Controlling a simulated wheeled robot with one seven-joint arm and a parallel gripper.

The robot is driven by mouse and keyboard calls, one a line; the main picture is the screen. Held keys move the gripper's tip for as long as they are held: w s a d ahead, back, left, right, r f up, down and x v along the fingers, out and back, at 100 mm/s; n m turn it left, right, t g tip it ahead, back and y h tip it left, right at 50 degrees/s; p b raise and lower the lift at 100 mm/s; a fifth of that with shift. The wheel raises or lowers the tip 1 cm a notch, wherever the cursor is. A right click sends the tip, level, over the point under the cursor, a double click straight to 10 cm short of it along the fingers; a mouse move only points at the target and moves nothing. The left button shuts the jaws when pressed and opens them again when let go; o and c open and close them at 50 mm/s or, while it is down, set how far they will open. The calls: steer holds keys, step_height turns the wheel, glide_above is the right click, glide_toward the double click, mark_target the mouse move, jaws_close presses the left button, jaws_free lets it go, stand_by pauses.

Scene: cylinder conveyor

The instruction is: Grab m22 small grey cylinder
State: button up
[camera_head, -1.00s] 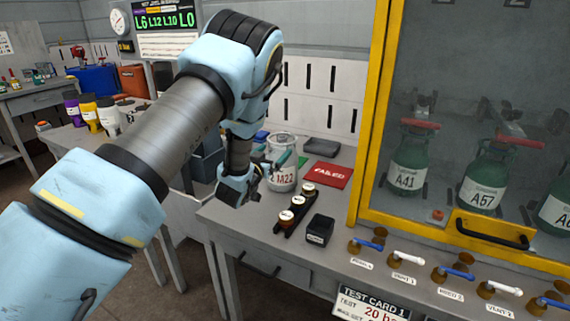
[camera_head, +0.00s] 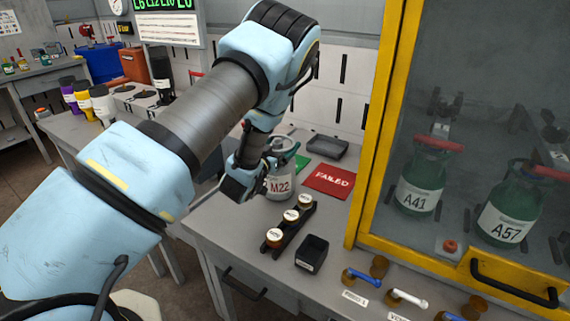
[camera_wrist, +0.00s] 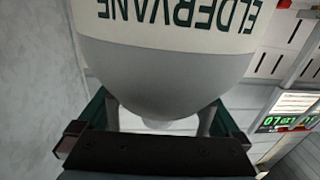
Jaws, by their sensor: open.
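The small grey cylinder labelled M22 (camera_head: 281,186) stands upright on the grey workbench in the head view, partly hidden behind my arm.
A red FAILED card (camera_head: 329,180) and a dark tray (camera_head: 327,147) lie right of the cylinder. A rack of small jars (camera_head: 290,224) and a black box (camera_head: 312,252) stand in front. A yellow-framed cabinet (camera_head: 378,130) with green cylinders stands at the right.

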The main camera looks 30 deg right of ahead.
steer(key=shift+w+d, duration=0.1)
steer(key=shift+d, duration=0.1)
jaws_close()
steer(key=shift+r, duration=0.2)
stand_by(0.7)
